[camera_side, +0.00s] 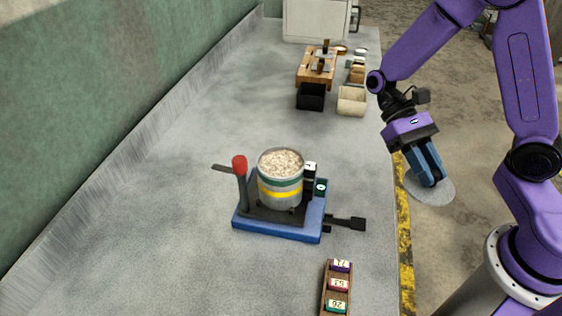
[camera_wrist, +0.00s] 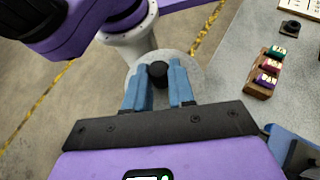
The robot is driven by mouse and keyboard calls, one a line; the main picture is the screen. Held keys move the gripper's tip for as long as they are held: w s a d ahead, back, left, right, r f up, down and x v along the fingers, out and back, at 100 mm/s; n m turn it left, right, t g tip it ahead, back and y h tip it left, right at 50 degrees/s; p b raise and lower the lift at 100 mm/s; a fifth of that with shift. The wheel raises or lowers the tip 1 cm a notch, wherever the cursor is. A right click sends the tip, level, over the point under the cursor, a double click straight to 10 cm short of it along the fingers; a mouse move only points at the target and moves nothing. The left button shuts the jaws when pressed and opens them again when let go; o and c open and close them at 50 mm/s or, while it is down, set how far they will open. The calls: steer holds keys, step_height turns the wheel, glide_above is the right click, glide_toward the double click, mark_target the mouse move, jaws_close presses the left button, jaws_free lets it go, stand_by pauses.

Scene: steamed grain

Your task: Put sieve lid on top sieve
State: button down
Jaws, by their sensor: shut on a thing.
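The sieve stack (camera_side: 280,190) is a grey cylinder with green and yellow bands, standing upright on the blue shaker base (camera_side: 275,232). Its open top is full of pale grain (camera_side: 281,162). The sieve lid (camera_side: 436,194) is a thin grey disc with a black knob. My gripper (camera_side: 428,178) is shut on the lid's knob (camera_wrist: 158,73), with a blue finger on each side. It holds the lid in the air, right of the stack and beyond the bench's yellow-striped edge. The lid's plate (camera_wrist: 195,72) also shows in the wrist view.
A red-topped lever (camera_side: 240,165) stands left of the stack, and a black handle (camera_side: 348,224) sticks out right. A rack of labelled blocks (camera_side: 324,300) lies in front. Black (camera_side: 311,97) and cream (camera_side: 351,101) bins stand behind. The bench left of the base is clear.

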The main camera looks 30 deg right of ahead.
steer(key=w+a+r+m+t+y, duration=0.4)
steer(key=a+r+m+t+y, duration=0.1)
steer(key=a+r+m, duration=0.15)
steer(key=w+a+r+m+t+y, duration=0.4)
steer(key=w+a+r+m+y, duration=0.1)
steer(key=a+r+m, duration=0.15)
steer(key=shift+m, duration=0.3)
steer(key=shift+w+a+f, duration=0.95)
steer(key=shift+w+f, duration=1)
steer(key=shift+f, duration=0.05)
steer(key=shift+w+a+f, duration=0.95)
steer(key=shift+w+f, duration=1.05)
steer(key=shift+f, duration=0.05)
steer(key=shift+w+a+f, duration=0.95)
steer(key=shift+w+f, duration=1)
steer(key=shift+f, duration=0.05)
steer(key=shift+f, duration=0.6)
steer(key=c, duration=1)
jaws_free()
steer(key=shift+o, duration=0.2)
